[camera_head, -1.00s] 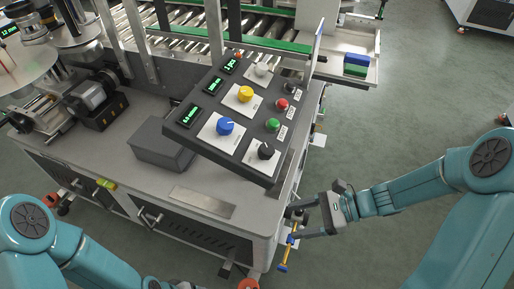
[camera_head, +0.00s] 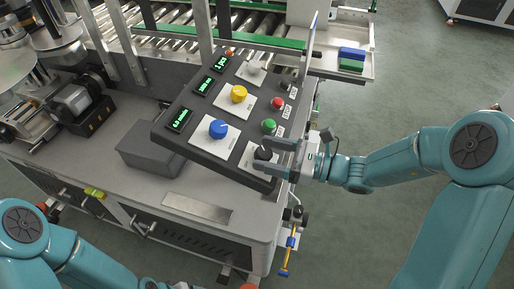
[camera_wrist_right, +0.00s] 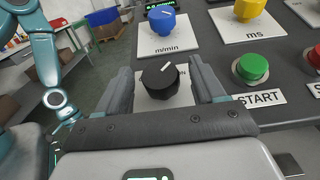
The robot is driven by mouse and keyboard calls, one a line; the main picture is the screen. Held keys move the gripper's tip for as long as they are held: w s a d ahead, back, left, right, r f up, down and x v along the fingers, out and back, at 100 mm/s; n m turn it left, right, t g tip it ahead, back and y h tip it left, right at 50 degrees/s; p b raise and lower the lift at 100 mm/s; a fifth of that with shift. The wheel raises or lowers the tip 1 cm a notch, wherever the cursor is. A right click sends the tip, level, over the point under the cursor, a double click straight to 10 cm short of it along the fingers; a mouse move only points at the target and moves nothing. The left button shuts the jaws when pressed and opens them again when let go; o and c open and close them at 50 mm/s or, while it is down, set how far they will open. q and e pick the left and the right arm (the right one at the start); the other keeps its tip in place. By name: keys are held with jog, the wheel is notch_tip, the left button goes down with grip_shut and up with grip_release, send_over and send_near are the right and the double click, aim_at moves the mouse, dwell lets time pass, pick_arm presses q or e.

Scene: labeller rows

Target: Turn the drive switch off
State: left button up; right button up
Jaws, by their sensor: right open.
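A black knob with a white pointer line (camera_head: 262,153) sits at the near right corner of the tilted control panel (camera_head: 181,144). In the right wrist view this knob (camera_wrist_right: 160,78) stands between my fingers, its label mostly hidden behind it. My right gripper (camera_head: 272,157) is open, with one finger on each side of the knob. A gap shows on both sides in the wrist view (camera_wrist_right: 163,88). I cannot read which control is marked as the drive switch; a smaller black control (camera_head: 287,85) is at the panel's far right. My left arm shows at the lower left, its gripper out of frame.
Beside the knob are a blue knob (camera_head: 218,129), a yellow knob (camera_head: 239,94), a green START button (camera_head: 268,126) and a red button (camera_head: 277,104). A grey box (camera_head: 150,150) stands left of the panel. Open floor lies to the right.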

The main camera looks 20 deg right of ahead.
aim_at(257, 151)
jog(key=shift+x, duration=1.6)
jog(key=c, duration=1)
